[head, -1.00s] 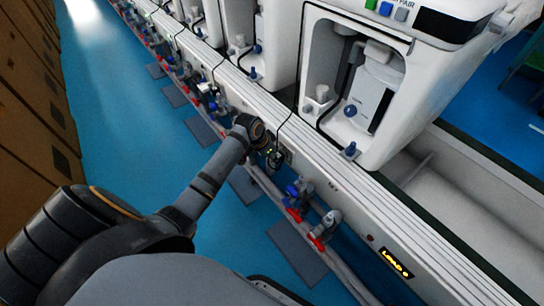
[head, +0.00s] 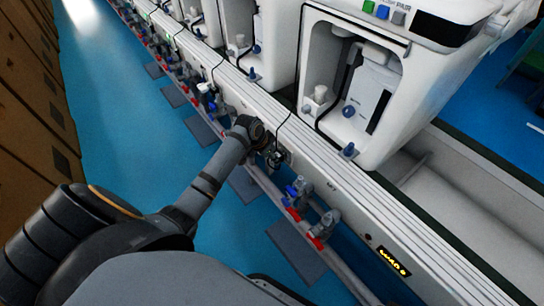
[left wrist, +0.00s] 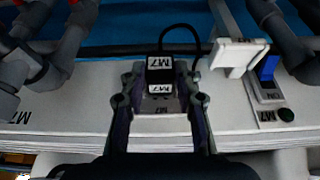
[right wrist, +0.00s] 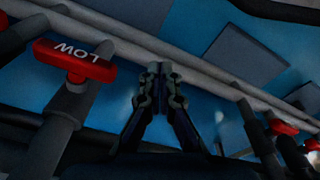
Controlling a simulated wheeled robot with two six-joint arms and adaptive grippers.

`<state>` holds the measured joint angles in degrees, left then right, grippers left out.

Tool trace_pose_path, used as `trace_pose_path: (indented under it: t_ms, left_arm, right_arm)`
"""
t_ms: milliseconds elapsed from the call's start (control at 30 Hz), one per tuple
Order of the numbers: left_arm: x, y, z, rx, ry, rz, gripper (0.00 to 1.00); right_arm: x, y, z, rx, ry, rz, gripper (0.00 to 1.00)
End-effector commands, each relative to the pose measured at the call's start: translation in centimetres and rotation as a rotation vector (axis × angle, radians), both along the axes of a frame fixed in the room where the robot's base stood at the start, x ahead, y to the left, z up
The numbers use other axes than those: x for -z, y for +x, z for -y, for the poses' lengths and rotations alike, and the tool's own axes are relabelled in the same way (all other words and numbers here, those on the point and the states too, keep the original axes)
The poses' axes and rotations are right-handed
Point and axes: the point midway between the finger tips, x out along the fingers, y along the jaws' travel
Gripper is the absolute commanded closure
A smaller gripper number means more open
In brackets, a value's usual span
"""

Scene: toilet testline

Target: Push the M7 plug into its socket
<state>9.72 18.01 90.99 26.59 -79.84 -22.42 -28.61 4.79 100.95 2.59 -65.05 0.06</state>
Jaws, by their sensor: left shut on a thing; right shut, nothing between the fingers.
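The M7 plug (left wrist: 160,68) is a small black block with white M7 labels, held between the fingers of my left gripper (left wrist: 160,82) in the left wrist view. A black cable loops from it to the right. The socket plate (left wrist: 160,105), also labelled M7, lies directly at the plug on the pale rail; I cannot tell how deep the plug sits. In the head view my left gripper (head: 272,155) is at the rail's side face, partly hiding plug and socket. My right gripper (right wrist: 158,76) is shut and empty, near pipes in the right wrist view.
A switch with a blue rocker (left wrist: 267,68) and a white bracket (left wrist: 236,55) stand right of the plug. Pipes with a red LOW handle (right wrist: 75,62) run close to my right gripper. Toilet units (head: 365,90) stand on the rail. Blue floor (head: 130,130) is open.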

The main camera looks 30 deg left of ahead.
Motion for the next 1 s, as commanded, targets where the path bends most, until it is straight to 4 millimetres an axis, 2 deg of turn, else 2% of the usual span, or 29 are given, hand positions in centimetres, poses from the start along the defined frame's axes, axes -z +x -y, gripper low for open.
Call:
trace_pose_path:
  t_ms: [1000]
  left_arm:
    - [0.0, 1.0, 0.4, -0.001, 0.0, 0.0, 1.0]
  right_arm:
    - [0.2, 0.0, 0.0, 0.0, 0.0, 0.0, 1.0]
